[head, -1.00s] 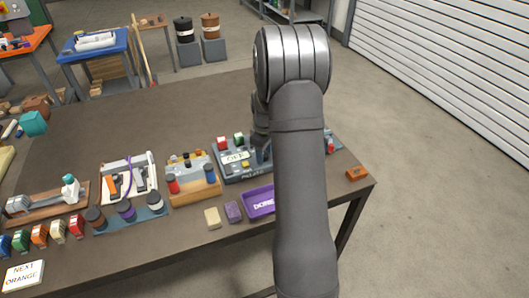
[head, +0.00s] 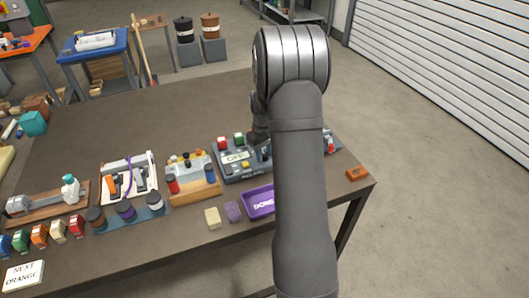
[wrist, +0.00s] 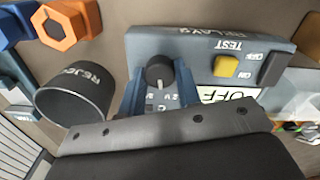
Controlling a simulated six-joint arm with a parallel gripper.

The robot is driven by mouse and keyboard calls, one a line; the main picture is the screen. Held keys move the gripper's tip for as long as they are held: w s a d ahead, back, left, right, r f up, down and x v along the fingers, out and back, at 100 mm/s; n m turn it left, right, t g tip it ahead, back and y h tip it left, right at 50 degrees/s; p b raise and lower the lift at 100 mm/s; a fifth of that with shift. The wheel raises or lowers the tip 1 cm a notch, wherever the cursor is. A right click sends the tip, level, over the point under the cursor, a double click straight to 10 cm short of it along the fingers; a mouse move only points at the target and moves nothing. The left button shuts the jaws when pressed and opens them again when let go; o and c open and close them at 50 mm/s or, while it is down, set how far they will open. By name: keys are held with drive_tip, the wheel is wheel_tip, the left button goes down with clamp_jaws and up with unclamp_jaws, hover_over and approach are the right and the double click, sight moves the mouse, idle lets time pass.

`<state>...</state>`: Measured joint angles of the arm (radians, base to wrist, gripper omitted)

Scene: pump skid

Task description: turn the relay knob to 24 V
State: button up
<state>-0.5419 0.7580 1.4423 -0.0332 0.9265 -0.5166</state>
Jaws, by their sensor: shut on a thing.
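The relay box (wrist: 205,52) is blue-grey and carries the word TEST, a yellow button (wrist: 226,66) and ON and OFF marks. Its round dark knob (wrist: 159,70) has a white pointer line, pointing down the picture in the wrist view. My gripper (wrist: 160,88) is shut on the knob, with one blue finger on each side. The small marks below the knob are partly covered and I cannot read them surely. In the head view the box (head: 229,173) stands near the table's right end, partly hidden by my arm, and the knob is hidden.
A dark cup marked REJECT (wrist: 75,98) stands close beside the box. An orange hex nut (wrist: 66,22) lies nearby. A white OFF card (head: 236,157) sits on the box. A purple tray (head: 258,201) is in front. The table's back left is clear.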

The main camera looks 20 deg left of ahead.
drive_tip(key=m, duration=0.3)
drive_tip(key=shift+m, duration=2.2)
drive_tip(key=o, duration=1)
drive_tip(key=shift+c, duration=0.2)
drive_tip(key=shift+r, duration=0.1)
wheel_tip(320, 180, up, 17)
drive_tip(key=shift+a+r, duration=0.15)
drive_tip(key=shift+a, duration=0.15)
